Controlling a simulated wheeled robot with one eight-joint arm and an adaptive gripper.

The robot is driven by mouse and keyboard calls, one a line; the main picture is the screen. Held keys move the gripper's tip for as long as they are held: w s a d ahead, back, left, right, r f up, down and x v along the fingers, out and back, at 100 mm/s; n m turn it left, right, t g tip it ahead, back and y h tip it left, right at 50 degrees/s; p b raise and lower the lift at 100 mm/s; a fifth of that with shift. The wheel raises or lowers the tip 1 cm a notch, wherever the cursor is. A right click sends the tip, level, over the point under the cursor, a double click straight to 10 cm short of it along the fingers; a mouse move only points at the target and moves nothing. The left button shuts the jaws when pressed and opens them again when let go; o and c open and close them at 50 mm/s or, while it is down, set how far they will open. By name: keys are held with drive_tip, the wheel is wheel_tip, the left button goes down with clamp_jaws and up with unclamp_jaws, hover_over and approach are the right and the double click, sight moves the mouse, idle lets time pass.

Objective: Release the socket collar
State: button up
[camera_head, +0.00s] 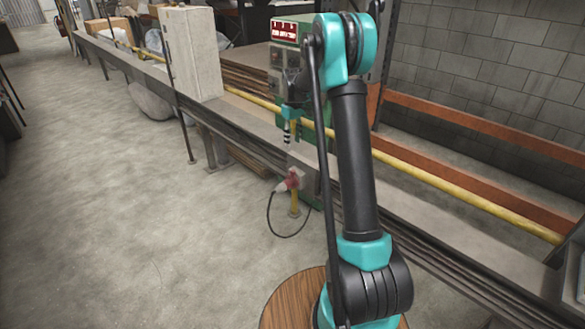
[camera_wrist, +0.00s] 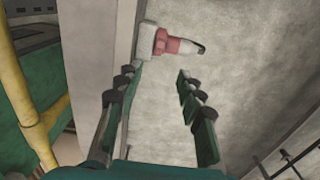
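A red plug or collar (camera_head: 291,181) sits against a pale grey socket block beside the green cabinet, low at the bench front. In the wrist view the red part (camera_wrist: 174,45) lies on its side, with the pale block (camera_wrist: 149,40) to its left and a dark tip to its right. I cannot tell the collar apart from the plug body. My gripper (camera_wrist: 155,73) is open and empty, with the red part beyond its fingertips and not between them. In the head view my gripper (camera_head: 287,133) hangs above the red part, apart from it.
A black cable (camera_head: 270,220) loops from the red part towards the floor. A yellow post (camera_head: 294,204) stands below it. A green cabinet (camera_head: 283,59) with a red sign stands behind my arm. A long yellow rail (camera_head: 455,188) runs along the bench. The floor (camera_head: 120,220) at left is clear.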

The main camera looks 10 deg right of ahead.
sight(293, 170)
wheel_tip(293, 170, down, 15)
drive_tip(key=shift+r, duration=0.1)
idle(0.3)
drive_tip(key=shift+c, duration=0.6)
clamp_jaws()
